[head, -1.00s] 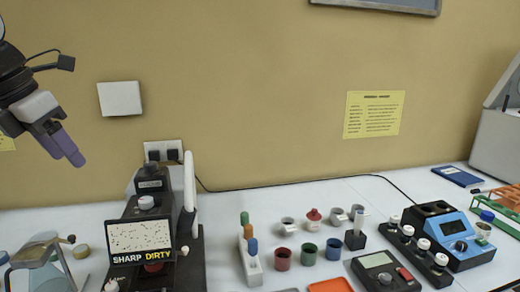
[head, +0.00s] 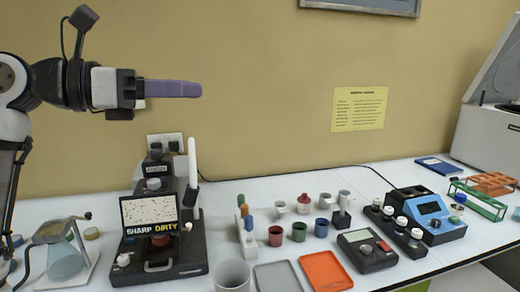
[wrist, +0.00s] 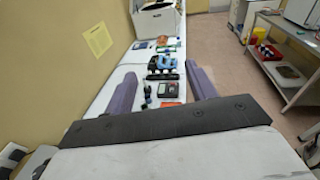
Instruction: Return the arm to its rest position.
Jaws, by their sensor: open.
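My arm (head: 60,85) comes up from the left edge in the head view and is bent at its top. My gripper (head: 198,90) points right, level, high above the bench and in front of the tan wall. Its purple fingers overlap in the head view. In the wrist view my gripper (wrist: 160,88) shows two purple fingers spread wide apart with nothing between them. The white bench (wrist: 104,82) runs away below and beyond the fingers.
Below my gripper stands a black microscope-like device (head: 160,250) with a screen reading SHARP DIRTY. Several small cups, a grey tray (head: 280,276), an orange tray (head: 325,272) and a blue instrument (head: 432,215) stand on the bench. A shelf cart (wrist: 285,70) stands across the floor. The air around the gripper is clear.

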